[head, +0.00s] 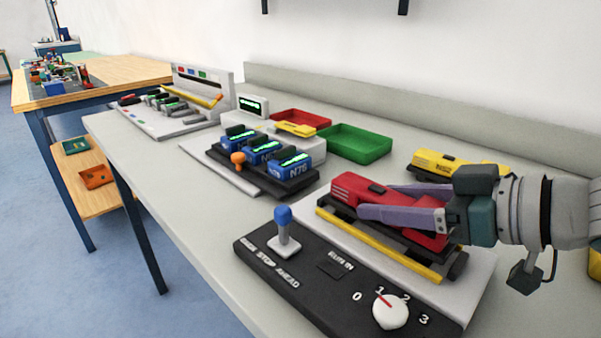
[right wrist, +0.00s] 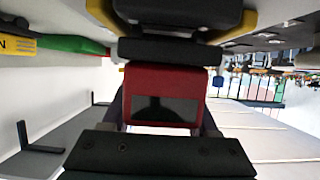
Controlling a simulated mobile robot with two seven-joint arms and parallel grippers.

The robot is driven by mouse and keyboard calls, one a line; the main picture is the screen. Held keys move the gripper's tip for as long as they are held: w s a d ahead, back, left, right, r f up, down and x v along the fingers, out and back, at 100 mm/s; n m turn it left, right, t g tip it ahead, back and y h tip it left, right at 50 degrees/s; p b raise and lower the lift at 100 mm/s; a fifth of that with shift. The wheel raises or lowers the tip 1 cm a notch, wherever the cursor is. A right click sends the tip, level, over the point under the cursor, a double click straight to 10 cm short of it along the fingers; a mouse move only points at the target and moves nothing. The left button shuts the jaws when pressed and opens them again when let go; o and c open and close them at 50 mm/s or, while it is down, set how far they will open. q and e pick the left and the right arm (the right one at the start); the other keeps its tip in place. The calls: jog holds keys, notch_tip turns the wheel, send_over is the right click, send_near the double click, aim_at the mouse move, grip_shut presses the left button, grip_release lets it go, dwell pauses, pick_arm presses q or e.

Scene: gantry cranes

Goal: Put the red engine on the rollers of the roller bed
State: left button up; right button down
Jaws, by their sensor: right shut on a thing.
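The red engine (head: 362,191) is at the roller bed, lying lengthwise over it. My right gripper (head: 375,202) is shut on the red engine, with a purple finger along each side. The red engine also fills the middle of the right wrist view (right wrist: 165,85). The roller bed (head: 340,221) has yellow side rails and sits on a pale base behind a black control panel. The engine hides most of the rollers, so I cannot tell whether its wheels touch them. My left gripper is not in view.
The black control panel (head: 318,268) has a blue-knobbed lever (head: 283,217) and a white dial (head: 390,311). A yellow engine (head: 440,162) stands behind my right gripper. Blue units (head: 262,152), a green tray (head: 358,142) and a red tray (head: 300,118) stand further left.

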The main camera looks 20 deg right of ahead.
jog(key=shift+f, duration=0.15)
jog(key=shift+c, duration=0.8)
grip_release()
jog(key=shift+r, duration=0.25)
jog(key=p+v, duration=0.4)
jog(key=v, duration=0.6)
jog(key=shift+s+p, duration=0.25)
jog(key=shift+p, duration=0.05)
jog(key=shift+v, duration=0.75)
jog(key=shift+d, duration=0.1)
